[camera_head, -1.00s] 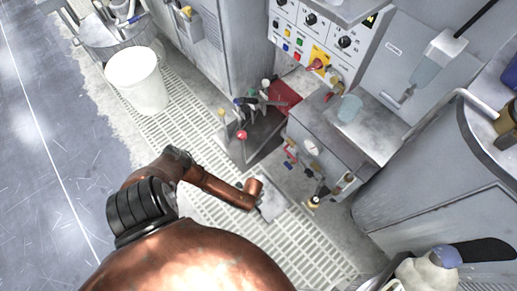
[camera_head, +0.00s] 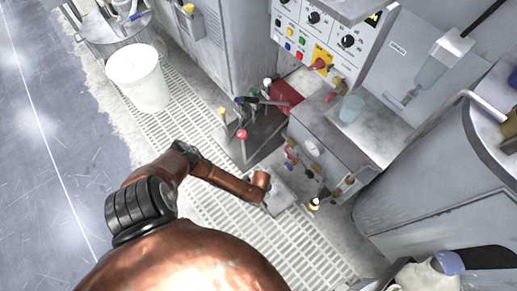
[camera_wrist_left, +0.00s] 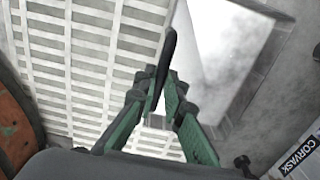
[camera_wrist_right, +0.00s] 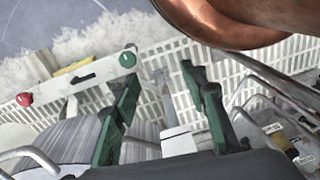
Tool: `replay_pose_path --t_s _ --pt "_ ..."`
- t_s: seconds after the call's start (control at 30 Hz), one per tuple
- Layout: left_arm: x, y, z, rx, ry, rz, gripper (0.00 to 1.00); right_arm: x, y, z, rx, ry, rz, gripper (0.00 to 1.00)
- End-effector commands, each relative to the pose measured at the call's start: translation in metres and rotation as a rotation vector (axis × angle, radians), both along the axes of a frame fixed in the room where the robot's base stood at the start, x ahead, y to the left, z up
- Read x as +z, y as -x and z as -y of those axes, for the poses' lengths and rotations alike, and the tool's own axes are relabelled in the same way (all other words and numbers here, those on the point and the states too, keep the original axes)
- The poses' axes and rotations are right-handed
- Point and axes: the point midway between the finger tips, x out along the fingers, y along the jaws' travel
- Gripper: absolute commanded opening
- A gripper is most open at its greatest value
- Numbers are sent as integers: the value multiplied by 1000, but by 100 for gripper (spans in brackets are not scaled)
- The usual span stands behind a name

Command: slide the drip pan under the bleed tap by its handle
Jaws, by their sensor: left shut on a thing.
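The drip pan (camera_wrist_left: 225,50) shows in the left wrist view as a light, shallow, straight-edged pan beside the floor grating. Its dark handle (camera_wrist_left: 168,55) stands between the green fingers of my left gripper (camera_wrist_left: 160,90), which is shut on it. In the head view my copper left arm reaches down to the grating in front of the low cabinet; a grey shape (camera_head: 285,198) shows at its end, too small to tell pan from gripper. Small coloured valves (camera_head: 293,158) sit on the cabinet's side; I cannot tell which is the bleed tap. My right gripper (camera_wrist_right: 165,85) is open, with nothing held.
A white bucket (camera_head: 140,80) stands on the grating at the left. A dark lever box (camera_head: 262,130) with coloured knobs stands behind my left arm. The low grey cabinet (camera_head: 335,135) and a round grey machine (camera_head: 440,190) bound the right side. Bare grating (camera_head: 250,225) lies near the arm.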

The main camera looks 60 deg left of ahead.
Motion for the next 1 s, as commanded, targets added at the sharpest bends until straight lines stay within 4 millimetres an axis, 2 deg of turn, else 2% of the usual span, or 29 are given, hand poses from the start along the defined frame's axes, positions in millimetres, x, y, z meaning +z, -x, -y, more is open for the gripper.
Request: replay_pose_path --t_s 0.47,1.0 --pt "0 -6 -1 0 0 2 0 -2 1 0 0 0 -2 40" --pt "-1 -34 -6 -1 -1 2 0 -12 4 0 0 0 -16 40"
